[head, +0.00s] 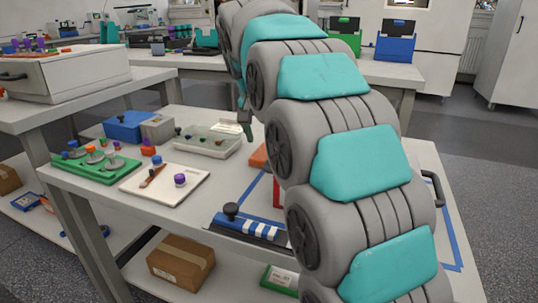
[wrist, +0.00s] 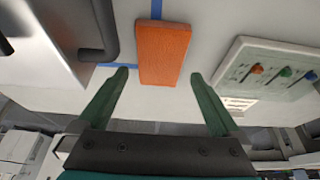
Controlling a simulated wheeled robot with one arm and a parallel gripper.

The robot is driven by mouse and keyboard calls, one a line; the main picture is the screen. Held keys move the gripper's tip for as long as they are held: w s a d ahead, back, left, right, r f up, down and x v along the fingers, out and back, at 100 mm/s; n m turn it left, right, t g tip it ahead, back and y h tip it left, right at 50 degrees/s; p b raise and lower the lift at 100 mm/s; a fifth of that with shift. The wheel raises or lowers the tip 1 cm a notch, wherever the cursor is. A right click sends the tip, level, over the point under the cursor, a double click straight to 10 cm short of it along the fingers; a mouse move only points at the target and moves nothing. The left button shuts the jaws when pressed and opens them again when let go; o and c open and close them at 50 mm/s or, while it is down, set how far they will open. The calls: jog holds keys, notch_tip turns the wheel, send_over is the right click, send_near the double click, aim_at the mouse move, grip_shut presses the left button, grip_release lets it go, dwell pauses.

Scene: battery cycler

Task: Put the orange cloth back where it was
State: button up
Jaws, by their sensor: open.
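The orange cloth (wrist: 163,54) is a flat, folded rectangle on the white table top, in the upper middle of the wrist view. It lies over or right against a blue tape line. In the head view only a small part of the orange cloth (head: 259,156) shows, left of my arm, which hides the rest. My gripper (wrist: 158,72) is open, its two green fingers spread on either side of the cloth's near end with nothing between them that I can see held. In the head view a green finger (head: 246,130) shows beside my arm.
A shallow tray with small coloured parts (wrist: 270,66) stands right of the cloth. A dark handle (wrist: 105,30) on a light body is close on the left. A white board (head: 164,186), a green rack (head: 95,168) and a blue bin (head: 126,125) occupy the table's left.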

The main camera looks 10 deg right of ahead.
jog(key=shift+x, duration=1.95)
jog(key=shift+s, duration=0.1)
jog(key=c, duration=1.2)
jog(key=shift+r, duration=0.1)
jog(key=shift+r, duration=4.85)
